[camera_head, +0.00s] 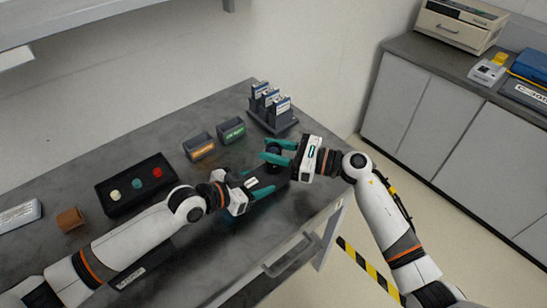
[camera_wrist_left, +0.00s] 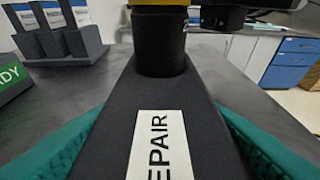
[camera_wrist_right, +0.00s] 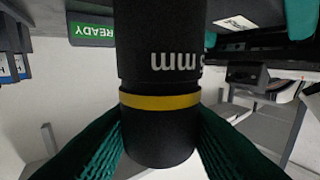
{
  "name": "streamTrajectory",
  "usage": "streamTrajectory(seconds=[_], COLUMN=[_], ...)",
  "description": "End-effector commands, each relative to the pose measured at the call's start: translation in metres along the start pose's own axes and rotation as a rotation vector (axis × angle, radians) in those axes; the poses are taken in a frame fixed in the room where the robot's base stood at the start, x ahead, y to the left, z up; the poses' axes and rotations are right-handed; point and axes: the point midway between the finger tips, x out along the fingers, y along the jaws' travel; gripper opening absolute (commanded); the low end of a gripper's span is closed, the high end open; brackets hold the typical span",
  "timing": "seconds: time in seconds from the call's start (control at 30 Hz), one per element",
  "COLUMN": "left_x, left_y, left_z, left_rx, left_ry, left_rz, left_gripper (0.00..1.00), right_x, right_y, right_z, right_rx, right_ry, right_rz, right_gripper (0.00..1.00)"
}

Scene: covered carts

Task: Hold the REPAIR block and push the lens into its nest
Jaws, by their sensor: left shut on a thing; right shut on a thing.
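The dark REPAIR block (camera_wrist_left: 105,150) with its white label lies between the teal fingers of my left gripper (camera_head: 254,184), which is shut on it near the table's front edge. The black lens (camera_wrist_right: 160,50), with white lettering and a yellow band, stands upright between the teal fingers of my right gripper (camera_head: 278,153), which is shut on it. In the left wrist view a black cylinder, apparently the lens (camera_wrist_left: 160,40), rises from the round nest at the block's far end. Its lower end is inside the nest's rim; I cannot tell how deep. The nest's inside is hidden.
Orange-labelled (camera_head: 200,147) and green READY (camera_head: 231,131) blocks stand behind my grippers. A dark rack (camera_head: 273,121) holds several labelled cards at the back corner. A black tray (camera_head: 122,207) with three coloured pieces and a brown cup (camera_head: 70,219) lie left.

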Motion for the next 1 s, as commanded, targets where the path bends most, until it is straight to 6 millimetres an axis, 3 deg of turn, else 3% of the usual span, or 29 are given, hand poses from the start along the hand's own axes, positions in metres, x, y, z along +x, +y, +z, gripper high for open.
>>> streamTrajectory(seconds=[0.2, 0.57, 0.6, 0.7, 1.0], left_x=[0.0, 0.0, 0.0, 0.0, 0.0], left_y=[0.0, 0.0, 0.0, 0.0, 0.0], left_z=[0.0, 0.0, 0.0, 0.0, 0.0], left_rx=[0.0, 0.0, 0.0, 0.0, 0.0], left_ry=[0.0, -0.001, -0.001, -0.001, -0.001], left_rz=[0.0, 0.0, 0.0, 0.0, 0.0], left_gripper=[0.31, 0.31, 0.31, 0.31, 0.31], right_x=[0.001, 0.0, 0.0, 0.0, 0.0], right_y=[-0.001, -0.001, -0.001, -0.001, 0.0], right_z=[0.029, 0.033, 0.034, 0.033, 0.032], right_rx=[0.004, 0.002, 0.002, 0.002, 0.0], right_ry=[0.001, 0.0, -0.001, -0.001, 0.0], right_rz=[0.0, -0.001, -0.001, -0.001, -0.001], right_gripper=[0.09, 0.09, 0.38, 0.55, 0.57])
